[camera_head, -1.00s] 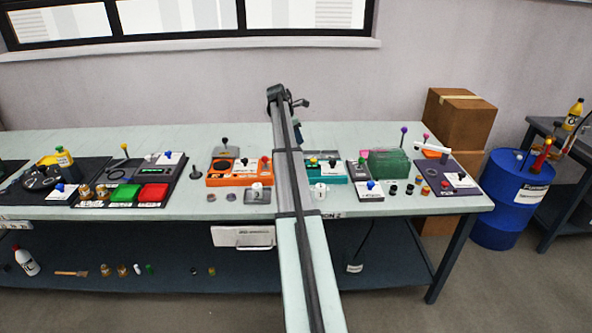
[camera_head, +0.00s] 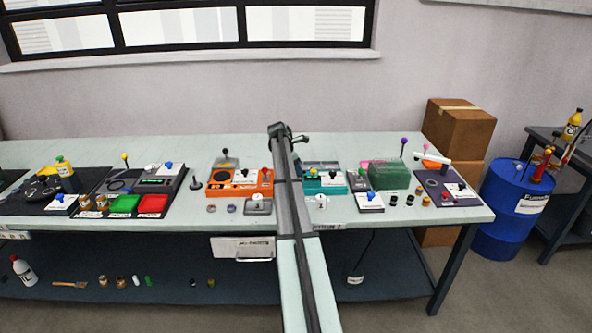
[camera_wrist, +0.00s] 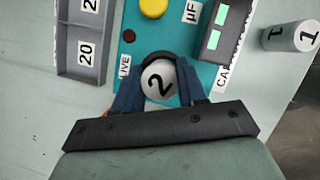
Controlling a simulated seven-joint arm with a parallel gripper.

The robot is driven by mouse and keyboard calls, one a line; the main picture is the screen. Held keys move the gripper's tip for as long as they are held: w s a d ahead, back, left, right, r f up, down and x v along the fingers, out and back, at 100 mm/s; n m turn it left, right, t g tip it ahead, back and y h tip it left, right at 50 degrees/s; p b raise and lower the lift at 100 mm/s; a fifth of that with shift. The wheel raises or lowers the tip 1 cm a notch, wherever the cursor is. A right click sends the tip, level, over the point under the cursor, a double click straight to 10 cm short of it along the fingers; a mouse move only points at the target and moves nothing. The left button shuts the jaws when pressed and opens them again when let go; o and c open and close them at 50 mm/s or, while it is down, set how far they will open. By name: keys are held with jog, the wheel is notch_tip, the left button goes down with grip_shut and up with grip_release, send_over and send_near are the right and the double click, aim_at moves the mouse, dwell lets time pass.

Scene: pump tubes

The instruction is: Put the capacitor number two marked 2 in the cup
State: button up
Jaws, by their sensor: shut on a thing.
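My gripper (camera_wrist: 158,72) is shut on the white round capacitor marked 2 (camera_wrist: 160,85), with dark blue fingers on both sides of it. They are above or at the teal board (camera_wrist: 122,55). A dark curved rim (camera_wrist: 160,56), perhaps the cup, shows just past the capacitor's far side. I cannot tell whether the capacitor is inside that rim or above it. In the head view the teal board (camera_head: 325,182) is partly behind my arm, which hides the gripper and the held capacitor.
A grey compartment tray (camera_wrist: 82,45) is on the left. A yellow knob (camera_wrist: 153,8) and dark meter box (camera_wrist: 218,35) are near the fingers. In the head view, an orange device (camera_head: 238,183) is left of my arm.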

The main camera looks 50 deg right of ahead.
jog(key=shift+f, duration=0.1)
jog(key=o, duration=0.8)
jog(key=v, duration=1.2)
